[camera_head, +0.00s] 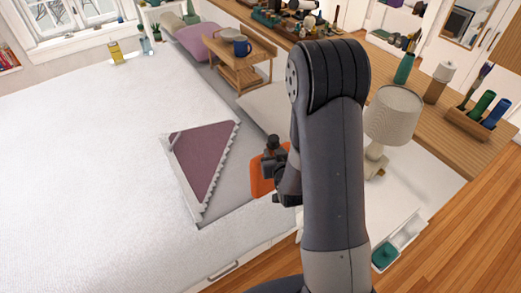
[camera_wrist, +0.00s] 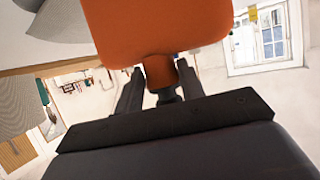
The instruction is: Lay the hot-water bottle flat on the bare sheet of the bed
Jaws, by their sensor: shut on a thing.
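The orange hot-water bottle (camera_head: 261,175) is held by my gripper (camera_head: 275,160) above the near right edge of the bed, partly hidden by the gripper and arm in the head view. In the wrist view, my gripper (camera_wrist: 160,90) is shut on the bottle's narrow neck, and its wide orange body (camera_wrist: 155,25) extends toward the top of the picture. The bed (camera_head: 90,170) has a thick white cover with a corner folded back, showing a purple underside (camera_head: 205,155). A strip of bare grey sheet (camera_head: 238,185) lies between the fold and the bottle.
A wooden bed tray (camera_head: 240,75) with a blue mug (camera_head: 241,46) stands at the far right of the bed. A white lamp (camera_head: 393,115) stands right of my arm, above an open drawer (camera_head: 400,243). A purple pillow (camera_head: 200,40) lies at the head end.

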